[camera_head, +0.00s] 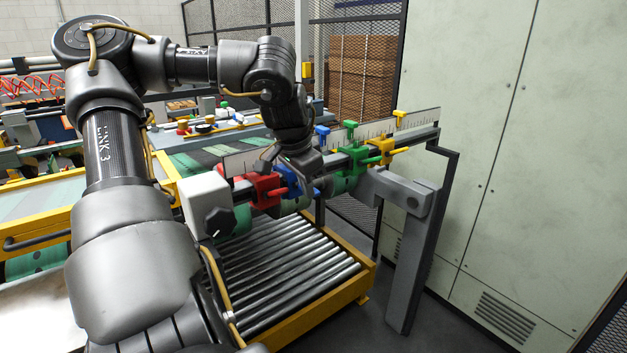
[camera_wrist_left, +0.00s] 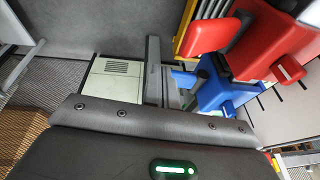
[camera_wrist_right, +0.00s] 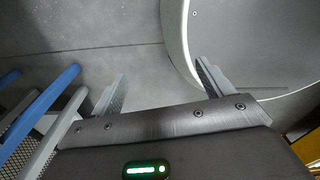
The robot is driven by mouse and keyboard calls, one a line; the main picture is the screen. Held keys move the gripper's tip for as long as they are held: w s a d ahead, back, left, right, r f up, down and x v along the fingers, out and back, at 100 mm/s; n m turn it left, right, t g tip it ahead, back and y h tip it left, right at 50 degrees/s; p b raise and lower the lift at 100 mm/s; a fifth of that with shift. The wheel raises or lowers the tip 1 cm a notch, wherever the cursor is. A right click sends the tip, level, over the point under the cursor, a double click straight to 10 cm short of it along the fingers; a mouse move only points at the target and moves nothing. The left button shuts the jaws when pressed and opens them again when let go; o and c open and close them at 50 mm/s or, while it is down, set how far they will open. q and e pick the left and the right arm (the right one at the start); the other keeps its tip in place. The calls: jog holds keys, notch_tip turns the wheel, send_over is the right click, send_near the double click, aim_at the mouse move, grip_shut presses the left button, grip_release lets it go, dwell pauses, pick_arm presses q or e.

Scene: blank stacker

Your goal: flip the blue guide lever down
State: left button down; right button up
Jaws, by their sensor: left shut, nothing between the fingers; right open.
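The blue guide (camera_head: 289,181) sits on the rail beside the red guide (camera_head: 265,190). In the left wrist view the blue guide (camera_wrist_left: 216,88) has a blue lever (camera_wrist_left: 185,78) sticking out to the left. My left gripper (camera_head: 307,184) is shut and empty, pointing down right at the blue guide and partly hiding it in the head view. I cannot tell whether it touches the lever. My right gripper (camera_wrist_right: 162,85) is open and empty, away from the guides and out of the head view.
The red lever (camera_wrist_left: 207,37) is close to the blue one. The green guide (camera_head: 357,157) and yellow guide (camera_head: 381,149) stand farther right on the rail. A roller conveyor (camera_head: 368,276) lies below. A grey post (camera_head: 411,265) supports the rail's right end.

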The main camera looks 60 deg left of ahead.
aim_at(317, 196)
pick_arm(q)
jog(key=shift+w+d+f+b, duration=0.3)
jog(key=shift+w+f+b, duration=0.2)
jog(key=shift+f+b, duration=0.05)
jog(key=shift+w+d+f+b, duration=0.25)
jog(key=shift+w+f+b, duration=0.25)
jog(key=shift+b, duration=0.05)
jog(key=shift+w+d, duration=0.1)
jog(key=shift+f+b, duration=0.1)
jog(key=shift+b, duration=0.35)
jog(key=shift+s, duration=0.25)
jog(key=shift+f+b, duration=0.1)
jog(key=shift+b, duration=0.2)
jog(key=shift+d+r, duration=0.2)
jog(key=shift+r, duration=0.35)
jog(key=s+d+r+b, duration=0.1)
jog(key=s+d+r, duration=0.1)
jog(key=d+r, duration=0.6)
jog(key=shift+s+d+r+b, duration=0.25)
jog(key=shift+d+r+b, duration=0.15)
jog(key=shift+d, duration=0.05)
pick_arm(e)
notch_tip(317, 196, down, 6)
jog(key=w, duration=0.2)
jog(key=shift+w+a+f, duration=0.15)
jog(key=shift+a+f, duration=0.1)
